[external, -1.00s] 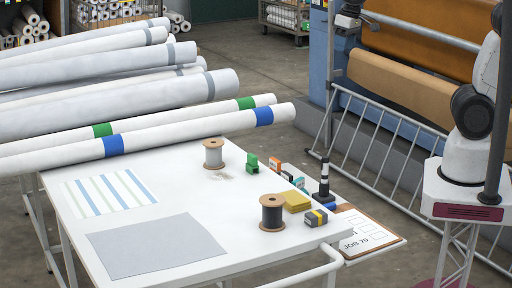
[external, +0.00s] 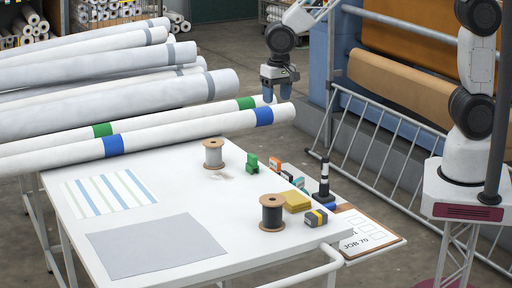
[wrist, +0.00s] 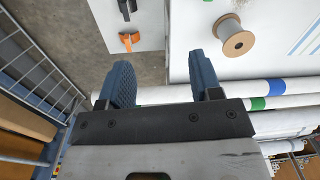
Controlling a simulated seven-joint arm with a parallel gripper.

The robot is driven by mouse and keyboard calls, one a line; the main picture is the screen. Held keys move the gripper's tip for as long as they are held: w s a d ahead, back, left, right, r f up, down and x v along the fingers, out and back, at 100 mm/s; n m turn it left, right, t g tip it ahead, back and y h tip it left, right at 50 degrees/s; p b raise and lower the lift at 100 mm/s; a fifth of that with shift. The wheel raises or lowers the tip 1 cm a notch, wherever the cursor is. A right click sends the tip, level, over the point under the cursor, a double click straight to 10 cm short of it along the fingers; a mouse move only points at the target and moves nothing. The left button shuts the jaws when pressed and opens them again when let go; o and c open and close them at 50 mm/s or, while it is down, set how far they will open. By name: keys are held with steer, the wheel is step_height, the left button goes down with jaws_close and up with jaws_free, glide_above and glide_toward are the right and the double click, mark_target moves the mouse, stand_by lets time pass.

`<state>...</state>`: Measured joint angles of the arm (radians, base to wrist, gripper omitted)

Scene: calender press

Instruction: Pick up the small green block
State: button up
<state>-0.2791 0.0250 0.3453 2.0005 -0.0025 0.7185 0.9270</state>
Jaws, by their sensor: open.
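The small green block (external: 252,164) sits on the white table, near its far right edge, with an uneven top. I cannot make it out in the wrist view. My gripper (external: 273,98) is in the air at the back of the external view, over the far ends of the white rolls, apart from the block. Its two blue fingers are spread and empty, and they also show in the wrist view (wrist: 160,70).
A grey-wound spool (external: 213,154) stands left of the block. An orange-ended item (external: 275,165) lies to its right. A dark spool (external: 272,212), yellow block (external: 297,201) and black-and-white post (external: 324,180) are nearer. Long white rolls (external: 190,130) run along the table's back.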

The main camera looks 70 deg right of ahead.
steer(key=m, duration=0.2)
glide_above(252, 155)
steer(key=shift+g, duration=0.3)
step_height(252, 155, down, 12)
steer(key=shift+a+r, duration=0.1)
steer(key=shift+r, duration=0.15)
steer(key=shift+f, duration=0.15)
steer(key=shift+f, duration=1.15)
steer(key=shift+f, duration=0.1)
steer(key=shift+f, duration=2.5)
steer(key=c, duration=1)
steer(key=shift+r, duration=0.2)
